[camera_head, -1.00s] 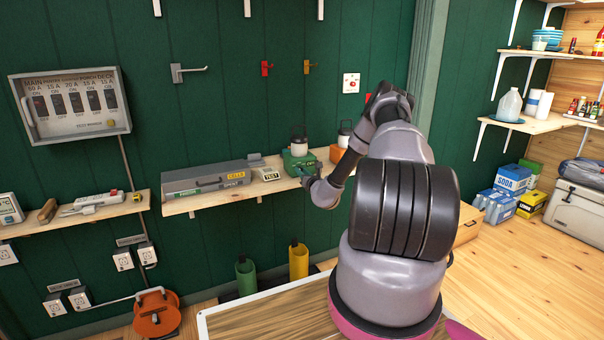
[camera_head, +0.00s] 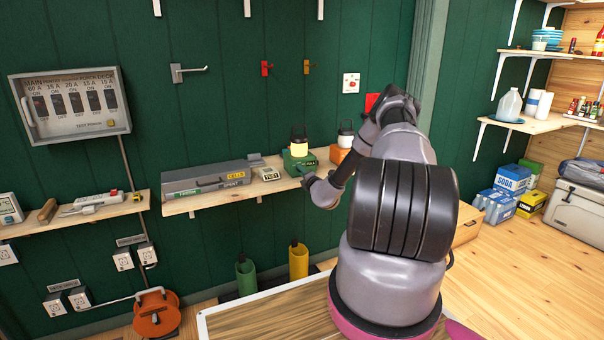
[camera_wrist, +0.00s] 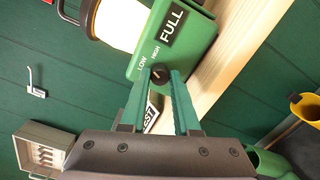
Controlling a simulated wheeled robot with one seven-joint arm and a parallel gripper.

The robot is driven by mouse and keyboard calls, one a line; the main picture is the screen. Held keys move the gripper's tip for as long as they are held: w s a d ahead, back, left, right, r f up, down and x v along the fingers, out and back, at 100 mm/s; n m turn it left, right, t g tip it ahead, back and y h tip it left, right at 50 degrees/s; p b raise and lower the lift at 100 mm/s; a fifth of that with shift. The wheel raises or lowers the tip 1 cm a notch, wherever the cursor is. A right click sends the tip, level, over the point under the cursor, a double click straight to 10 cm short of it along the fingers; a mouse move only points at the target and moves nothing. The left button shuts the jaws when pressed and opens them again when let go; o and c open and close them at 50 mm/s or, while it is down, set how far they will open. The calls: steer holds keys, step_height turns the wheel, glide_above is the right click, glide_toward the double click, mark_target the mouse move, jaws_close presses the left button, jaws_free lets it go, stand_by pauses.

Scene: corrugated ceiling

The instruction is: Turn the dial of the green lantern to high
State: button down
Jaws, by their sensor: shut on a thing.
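The green lantern (camera_head: 299,160) stands on the wall shelf, and its lamp glows warm yellow. In the wrist view its green body (camera_wrist: 185,50) carries a FULL label and LOW and HIGH marks around a small black dial (camera_wrist: 159,72). My gripper (camera_wrist: 161,79) is shut on the dial, with one green finger on each side of it. The exact direction of the dial's pointer is too small to tell. In the head view my arm reaches to the lantern's front and hides part of the shelf beside it.
An orange lantern (camera_head: 342,146) stands close to the right of the green one. A grey case (camera_head: 206,179) and a small TEST box (camera_head: 268,173) are to the left on the same shelf (camera_head: 225,199). Green (camera_head: 245,275) and yellow (camera_head: 298,260) tubes stand below.

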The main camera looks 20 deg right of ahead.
steer(key=m, duration=0.3)
steer(key=shift+m, duration=2.1)
steer(key=c, duration=0.6)
jaws_free()
steer(key=shift+c, duration=0.2)
steer(key=s, duration=1.1)
steer(key=shift+a, duration=0.2)
